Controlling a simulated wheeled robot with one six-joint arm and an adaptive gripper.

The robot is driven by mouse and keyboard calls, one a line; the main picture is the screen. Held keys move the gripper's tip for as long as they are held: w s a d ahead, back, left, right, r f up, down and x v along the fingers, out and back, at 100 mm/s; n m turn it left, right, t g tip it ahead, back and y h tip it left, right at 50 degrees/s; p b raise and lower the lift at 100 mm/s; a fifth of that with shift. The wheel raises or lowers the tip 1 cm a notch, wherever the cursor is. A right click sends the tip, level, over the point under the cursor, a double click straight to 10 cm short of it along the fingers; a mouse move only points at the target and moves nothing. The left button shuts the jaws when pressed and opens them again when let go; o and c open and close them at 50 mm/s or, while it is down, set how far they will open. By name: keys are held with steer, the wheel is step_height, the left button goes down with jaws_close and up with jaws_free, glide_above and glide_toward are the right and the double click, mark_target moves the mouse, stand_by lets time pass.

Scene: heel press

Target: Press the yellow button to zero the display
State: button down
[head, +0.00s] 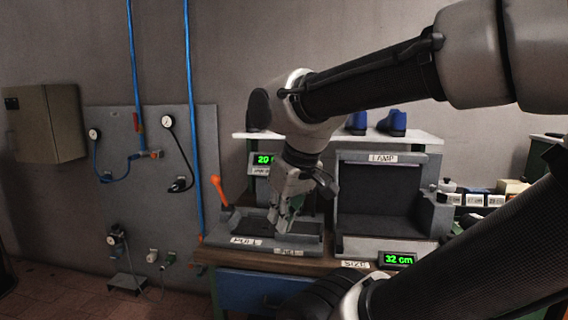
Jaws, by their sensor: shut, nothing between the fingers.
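My gripper (281,226) is shut and empty, pointing down over the grey tray-like base (310,246) of the press on the bench. I cannot make out a yellow button; it may be hidden behind my gripper or arm. A display with green digits reading 20 (263,159) stands behind my wrist, its right part covered. A second green display reading 32 cm (398,259) sits at the bench's front right. I cannot tell whether my gripper touches anything on the base.
An orange-handled lever (219,191) rises left of my gripper. A dark open box labelled LAMP (381,185) stands to the right. Blue shoes (393,123) rest on the shelf above. A gauge panel (150,190) with blue pipes is on the left wall.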

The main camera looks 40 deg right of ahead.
steer(key=shift+w, duration=0.1)
steer(key=w+d+r+t+h, duration=0.1)
steer(key=w+d+t, duration=0.15)
steer(key=w, duration=0.65)
steer(key=w+d+r+m+t+h, duration=0.1)
steer(key=w+d+r+t, duration=0.15)
steer(key=w, duration=0.75)
steer(key=w+d+t, duration=0.2)
steer(key=w+t, duration=0.1)
steer(key=w, duration=0.6)
steer(key=w+d+m+h, duration=0.3)
steer(key=w+d+h, duration=0.25)
steer(key=d, duration=0.45)
steer(key=s+d+r+m+g+h, duration=0.1)
steer(key=s+d+m+g+h, duration=0.1)
steer(key=s+d+h, duration=0.3)
steer(key=d+g+h, duration=0.1)
steer(key=d+h, duration=0.3)
steer(key=d, duration=0.2)
steer(key=shift+s+r+m+h, duration=0.15)
steer(key=shift+r+m+h, duration=0.15)
steer(key=shift+r+h, duration=0.1)
steer(key=shift+d, duration=0.1)
steer(key=w+d+f, duration=0.4)
steer(key=d+f, duration=0.1)
steer(key=shift+w+f, duration=0.15)
steer(key=shift+w, duration=0.2)
